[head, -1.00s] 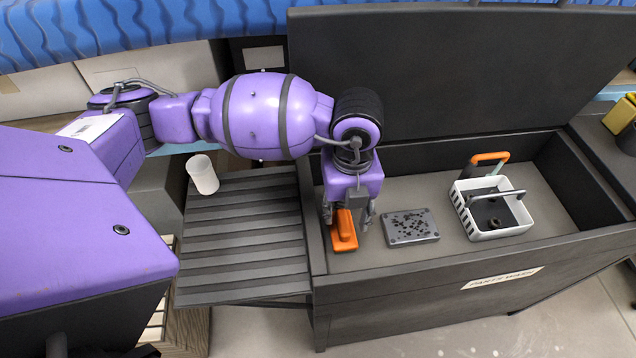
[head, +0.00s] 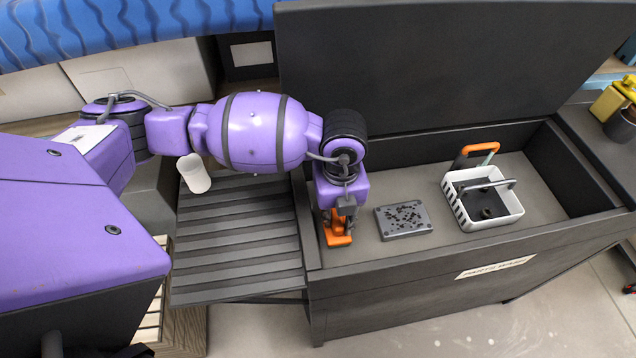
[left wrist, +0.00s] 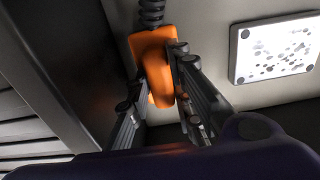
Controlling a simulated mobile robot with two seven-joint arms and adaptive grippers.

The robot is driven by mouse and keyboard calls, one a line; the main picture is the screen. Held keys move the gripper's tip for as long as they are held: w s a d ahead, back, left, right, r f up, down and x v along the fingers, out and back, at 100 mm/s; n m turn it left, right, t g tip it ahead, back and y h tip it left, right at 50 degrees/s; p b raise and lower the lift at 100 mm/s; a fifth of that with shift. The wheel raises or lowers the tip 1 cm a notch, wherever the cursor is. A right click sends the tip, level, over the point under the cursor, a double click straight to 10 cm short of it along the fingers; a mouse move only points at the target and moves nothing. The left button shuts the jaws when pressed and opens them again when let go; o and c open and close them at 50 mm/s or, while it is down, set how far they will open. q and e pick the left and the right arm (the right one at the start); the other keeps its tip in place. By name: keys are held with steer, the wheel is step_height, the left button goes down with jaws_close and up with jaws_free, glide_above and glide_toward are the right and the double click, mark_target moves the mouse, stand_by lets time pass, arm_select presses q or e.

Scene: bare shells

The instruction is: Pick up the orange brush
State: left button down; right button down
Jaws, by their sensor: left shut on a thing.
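The orange brush (head: 338,238) is at the left end of the dark parts wash basin, below my left gripper (head: 339,222). In the left wrist view the orange brush (left wrist: 156,65) lies between the two fingers of my left gripper (left wrist: 160,95), which is shut on it. The fingers hide part of the brush in the head view. I cannot tell whether the brush still touches the basin floor. My right gripper is not in view.
A grey perforated plate (head: 403,220) lies just right of the brush. A white basket (head: 504,219) with a handle stands further right, an orange-handled tool (head: 481,148) behind it. A white cup (head: 194,174) stands by the ribbed drainboard (head: 240,235). The basin front wall (head: 420,276) is close.

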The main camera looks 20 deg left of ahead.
arm_select(q)
steer(key=shift+w+r, duration=0.1)
steer(key=shift+r, duration=0.05)
step_height(320, 180, up, 10)
steer(key=shift+f, duration=0.1)
stand_by(0.5)
